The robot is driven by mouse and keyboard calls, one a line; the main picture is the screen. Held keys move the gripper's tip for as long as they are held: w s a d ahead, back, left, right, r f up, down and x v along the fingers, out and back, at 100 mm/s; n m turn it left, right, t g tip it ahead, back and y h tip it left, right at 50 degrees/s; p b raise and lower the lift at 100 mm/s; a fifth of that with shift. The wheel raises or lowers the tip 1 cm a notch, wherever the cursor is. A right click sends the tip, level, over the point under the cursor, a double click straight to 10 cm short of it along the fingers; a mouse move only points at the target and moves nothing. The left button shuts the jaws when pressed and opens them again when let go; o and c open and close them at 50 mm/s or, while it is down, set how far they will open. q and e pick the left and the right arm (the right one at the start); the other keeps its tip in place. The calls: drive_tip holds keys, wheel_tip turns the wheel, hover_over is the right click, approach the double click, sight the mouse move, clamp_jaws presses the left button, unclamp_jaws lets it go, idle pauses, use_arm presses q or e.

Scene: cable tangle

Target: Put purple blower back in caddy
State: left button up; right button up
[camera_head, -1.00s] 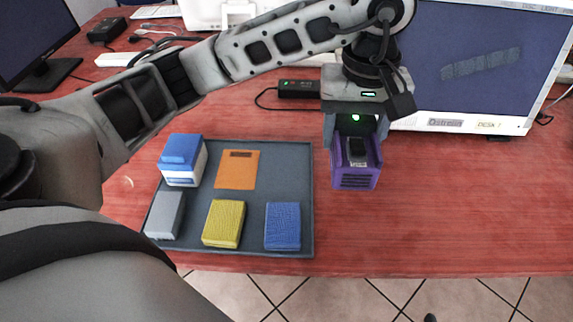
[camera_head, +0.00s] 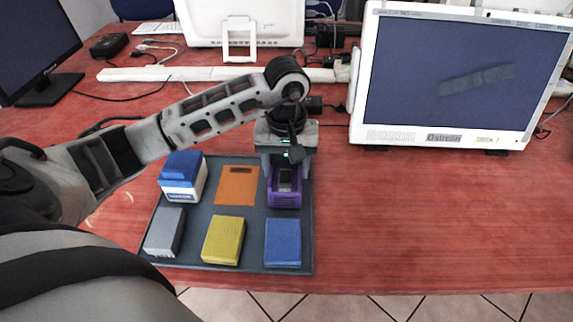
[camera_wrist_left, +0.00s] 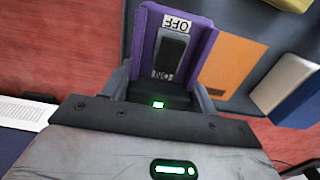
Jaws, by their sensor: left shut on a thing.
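The purple blower (camera_head: 284,190) is a small purple block with a black switch marked OFF and ON, which shows close up in the left wrist view (camera_wrist_left: 196,62). My left gripper (camera_head: 286,172) is shut on it, one finger on each side. The gripper points down over the back right part of the dark grey caddy (camera_head: 232,262), right of the orange block. Whether the blower touches the caddy floor I cannot tell. The gripper also shows in the left wrist view (camera_wrist_left: 160,88). My right gripper is not in view.
A white monitor (camera_head: 450,75) stands behind on the right. The red table (camera_head: 430,220) right of the caddy is clear.

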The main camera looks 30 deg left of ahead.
use_arm(q)
drive_tip(key=shift+f, duration=0.2)
drive_tip(key=shift+f, duration=0.2)
drive_tip(key=o, duration=0.9)
